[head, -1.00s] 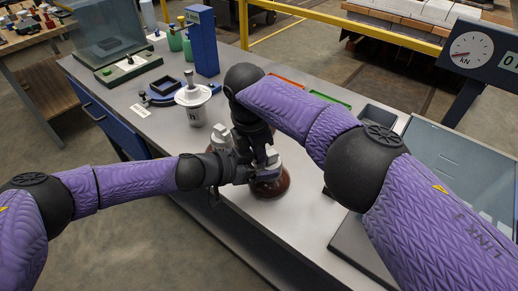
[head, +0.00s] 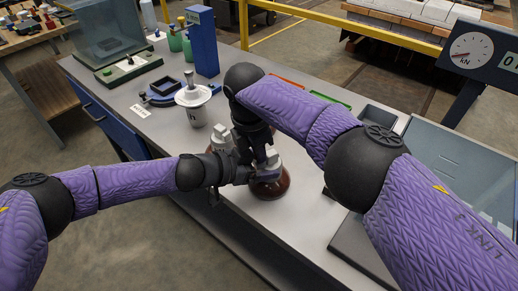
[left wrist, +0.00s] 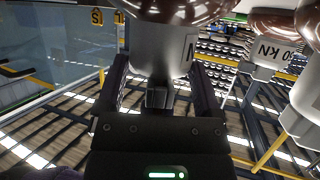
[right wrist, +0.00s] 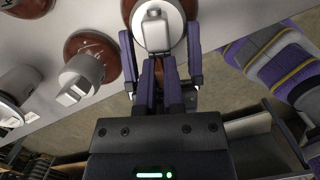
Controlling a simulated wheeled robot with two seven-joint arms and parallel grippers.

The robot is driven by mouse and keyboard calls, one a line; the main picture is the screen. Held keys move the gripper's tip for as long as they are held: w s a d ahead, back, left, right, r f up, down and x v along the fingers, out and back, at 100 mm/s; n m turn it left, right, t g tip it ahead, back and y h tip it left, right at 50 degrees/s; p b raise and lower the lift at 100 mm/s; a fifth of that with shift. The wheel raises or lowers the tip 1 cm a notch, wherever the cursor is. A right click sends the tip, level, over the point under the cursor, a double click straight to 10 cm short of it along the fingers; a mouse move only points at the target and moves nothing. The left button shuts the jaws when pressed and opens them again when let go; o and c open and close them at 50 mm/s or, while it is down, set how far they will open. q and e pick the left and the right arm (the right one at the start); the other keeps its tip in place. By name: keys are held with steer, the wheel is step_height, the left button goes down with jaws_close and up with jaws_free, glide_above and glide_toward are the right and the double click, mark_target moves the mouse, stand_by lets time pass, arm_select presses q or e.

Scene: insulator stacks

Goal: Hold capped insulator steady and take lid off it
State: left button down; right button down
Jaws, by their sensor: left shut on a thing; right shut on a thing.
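The capped insulator (head: 270,188) stands on the bench in the head view, its brown glazed body showing below my grippers. In the left wrist view my left gripper (left wrist: 160,90) is shut around its grey cylindrical part (left wrist: 158,55), with brown glaze above it in the picture. In the right wrist view the pale round lid (right wrist: 155,32), with a squarish knob, lies between the fingers of my right gripper (right wrist: 161,50), which is shut on it. Brown shows around the lid. Whether there is a gap under the lid is hidden by the grippers.
Another brown insulator with a grey cap (right wrist: 82,76) stands close beside the held one. A white pot (head: 194,103) stands farther back left, near a blue fixture (head: 165,89). Red and green trays lie behind my right arm.

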steer(key=shift+r, duration=0.15)
steer(key=shift+r, duration=0.95)
step_height(320, 180, up, 4)
arm_select(q)
jaws_free()
